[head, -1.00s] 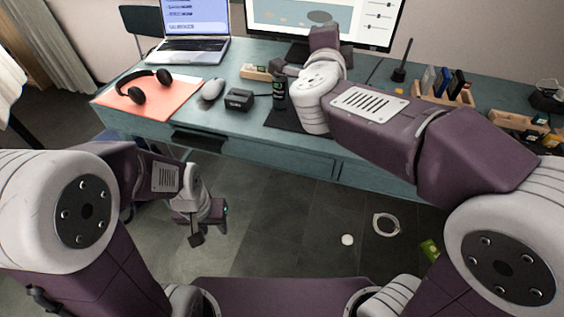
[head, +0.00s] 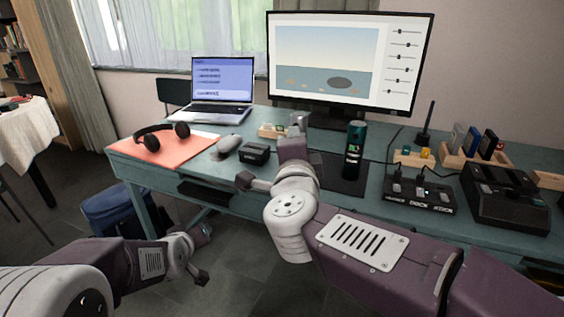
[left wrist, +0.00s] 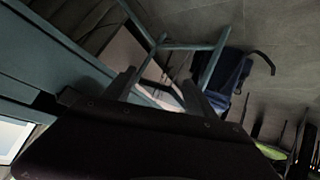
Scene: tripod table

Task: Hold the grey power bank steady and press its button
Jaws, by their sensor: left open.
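A slim grey block (head: 457,137), which looks like the grey power bank, stands upright in a wooden rack (head: 478,164) at the right back of the desk. Its button cannot be made out. A blue and a black block stand beside it. My right gripper (head: 270,160) is over the front middle of the desk, well left of the rack; its finger gap is not clear. My left gripper (head: 205,253) is open and empty, low in front of the desk. Its two fingers (left wrist: 158,88) stand apart in the left wrist view, with floor and desk legs beyond.
A dark bottle (head: 354,152) stands near my right gripper. A black dock (head: 419,192) and a black device (head: 505,196) sit at the right front. A mouse (head: 228,146), small black box (head: 254,153), headphones (head: 162,135) and laptop (head: 222,97) are left. A monitor (head: 350,60) stands behind.

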